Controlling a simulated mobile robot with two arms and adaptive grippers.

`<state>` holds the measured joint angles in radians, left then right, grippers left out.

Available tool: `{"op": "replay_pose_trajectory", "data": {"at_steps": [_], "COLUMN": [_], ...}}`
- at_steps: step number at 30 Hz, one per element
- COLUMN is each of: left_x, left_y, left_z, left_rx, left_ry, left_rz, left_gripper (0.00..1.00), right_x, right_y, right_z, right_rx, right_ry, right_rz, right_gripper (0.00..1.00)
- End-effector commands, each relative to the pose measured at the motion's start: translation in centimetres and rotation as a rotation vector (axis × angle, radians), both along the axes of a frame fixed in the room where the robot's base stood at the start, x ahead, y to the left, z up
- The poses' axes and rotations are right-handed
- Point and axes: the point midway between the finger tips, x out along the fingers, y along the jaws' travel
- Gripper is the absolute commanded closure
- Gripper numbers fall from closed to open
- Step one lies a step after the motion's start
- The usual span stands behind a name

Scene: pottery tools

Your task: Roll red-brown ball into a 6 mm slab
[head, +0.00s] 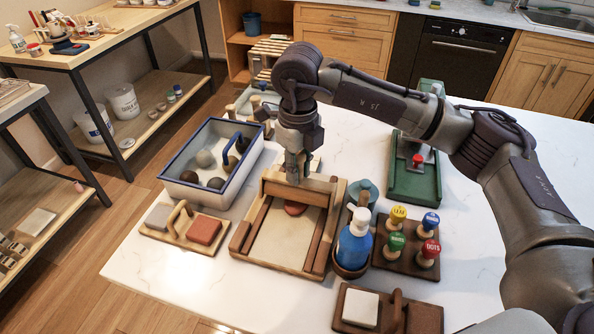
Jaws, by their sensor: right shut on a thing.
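A wooden rolling frame (283,239) with a pale bed and darker side rails stands on the white table. A wooden roller bar (317,197) lies across its far part. The red-brown clay (294,209) shows on the bed just in front of the bar; part of it is hidden by the bar. Its thickness cannot be judged. My right gripper (295,176) comes down from above at the middle of the bar and is shut on it; its fingertips are mostly hidden. My left gripper is not in view.
A blue-rimmed white bin (170,178) with several balls stands left of the frame. A tray (184,240) with two blocks lies nearer. A blue bottle (354,247), a stamp rack (404,258) and a green tool stand (414,185) are right. The front-left table is clear.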

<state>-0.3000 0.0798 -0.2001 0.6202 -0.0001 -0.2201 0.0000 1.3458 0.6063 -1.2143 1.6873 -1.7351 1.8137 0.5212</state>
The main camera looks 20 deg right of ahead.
Motion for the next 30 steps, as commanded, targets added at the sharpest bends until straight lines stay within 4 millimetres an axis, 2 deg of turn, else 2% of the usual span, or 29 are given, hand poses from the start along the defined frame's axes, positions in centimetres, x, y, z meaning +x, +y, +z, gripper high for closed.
{"op": "replay_pose_trajectory", "data": {"at_steps": [8,18,30], "left_x": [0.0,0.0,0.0], "left_y": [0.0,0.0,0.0], "left_z": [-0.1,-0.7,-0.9], "left_rx": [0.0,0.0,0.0], "left_ry": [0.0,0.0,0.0], "left_rz": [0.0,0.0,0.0], "left_gripper": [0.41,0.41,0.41], "right_x": [-0.1,1.4,1.7], "right_y": [-0.2,-1.1,-1.3], "right_z": [-0.4,-0.4,-0.5], "right_rx": [-0.006,-0.005,-0.004], "right_ry": [0.008,0.007,0.008], "right_rz": [-0.001,-0.003,-0.002], "right_gripper": [1.0,1.0,1.0]}}
